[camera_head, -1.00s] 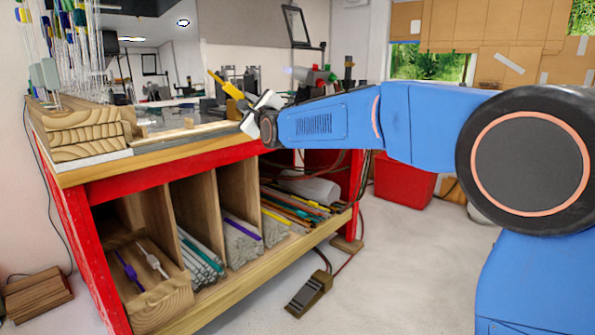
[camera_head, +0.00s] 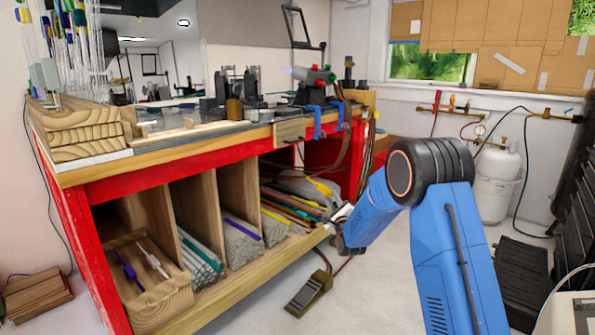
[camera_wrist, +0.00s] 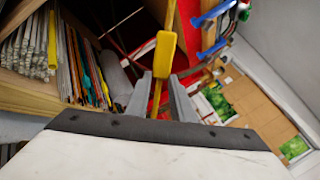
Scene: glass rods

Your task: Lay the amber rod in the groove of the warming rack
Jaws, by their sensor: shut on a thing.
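The amber rod (camera_wrist: 165,55) is yellow, with a thick section and a thinner stem. My gripper (camera_wrist: 161,92) is shut on the thin stem in the wrist view, and the thick section extends beyond the fingers. In the head view my gripper (camera_head: 340,214) is low, in front of the right end of the bench's open shelf, and the rod (camera_head: 321,187) slants up and left from it. A wooden tray (camera_head: 165,311) in the leftmost shelf compartment holds a purple rod (camera_head: 129,270) and a whitish rod (camera_head: 152,259).
The red-framed bench (camera_head: 185,165) has upright wooden dividers and bundles of glass rods (camera_head: 240,243) on its lower shelf. A torch (camera_head: 316,76) and blue clamps (camera_head: 318,122) are at its right end. A foot pedal (camera_head: 308,296) is on the floor. Hoses hang behind my gripper.

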